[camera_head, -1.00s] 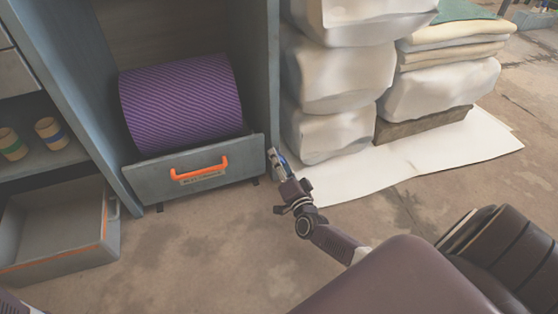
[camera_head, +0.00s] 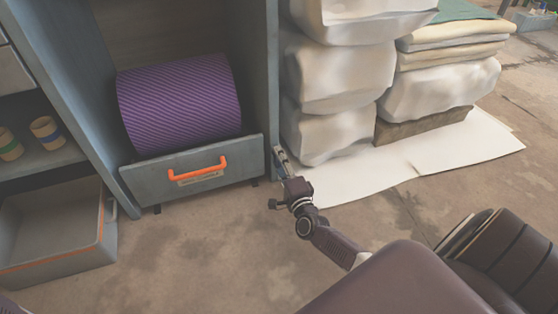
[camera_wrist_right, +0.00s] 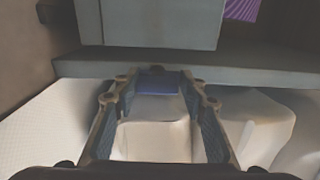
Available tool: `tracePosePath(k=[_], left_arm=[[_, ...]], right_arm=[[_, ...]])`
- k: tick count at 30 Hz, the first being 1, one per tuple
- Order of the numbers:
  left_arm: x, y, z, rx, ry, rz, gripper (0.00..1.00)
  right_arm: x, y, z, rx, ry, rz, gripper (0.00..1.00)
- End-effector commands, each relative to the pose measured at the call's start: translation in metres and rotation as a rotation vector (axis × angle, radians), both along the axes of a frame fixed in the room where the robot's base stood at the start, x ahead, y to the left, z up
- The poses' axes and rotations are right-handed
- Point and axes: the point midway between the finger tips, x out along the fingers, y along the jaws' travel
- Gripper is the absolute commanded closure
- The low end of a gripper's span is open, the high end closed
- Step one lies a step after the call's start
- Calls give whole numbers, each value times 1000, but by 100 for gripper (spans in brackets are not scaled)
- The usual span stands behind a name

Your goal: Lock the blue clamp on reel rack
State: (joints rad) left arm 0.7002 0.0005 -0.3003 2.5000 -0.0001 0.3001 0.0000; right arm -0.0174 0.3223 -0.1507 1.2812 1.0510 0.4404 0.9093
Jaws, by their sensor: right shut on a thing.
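The reel rack (camera_head: 272,95) is a grey-blue frame holding a large purple striped reel (camera_head: 180,102). My right gripper (camera_head: 280,154) is at the foot of the rack's right upright, beside the white sacks. In the right wrist view, the blue clamp (camera_wrist_right: 158,84) shows as a blue strip between the fingertips of my right gripper (camera_wrist_right: 160,78), just against the rack's grey edge. The gripper is shut on it, with the fingers held apart by its width. The head view mostly hides the clamp behind the fingers. My left gripper is out of view.
A front panel with an orange handle (camera_head: 198,170) stands below the reel. An open grey drawer (camera_head: 55,245) juts out at lower left. White sacks (camera_head: 338,75) are stacked close right of the rack on a white sheet (camera_head: 460,150). The floor in front is clear.

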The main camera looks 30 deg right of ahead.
Motion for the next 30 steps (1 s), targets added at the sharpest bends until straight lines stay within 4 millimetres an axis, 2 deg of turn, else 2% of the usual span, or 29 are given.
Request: tracePosePath(k=[1,12,13,17,26,30], left_arm=[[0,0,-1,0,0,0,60],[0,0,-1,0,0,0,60],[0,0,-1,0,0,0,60],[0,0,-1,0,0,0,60],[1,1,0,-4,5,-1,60],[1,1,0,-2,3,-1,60]], right_arm=[[-2,-6,-6,10,9,-9,85],[-2,-5,-6,16,7,-8,86],[-2,-5,-6,16,7,-8,60],[-2,-4,-5,14,7,-7,48],[-3,-1,-3,12,2,-3,48],[-14,2,-3,12,3,-3,48]])
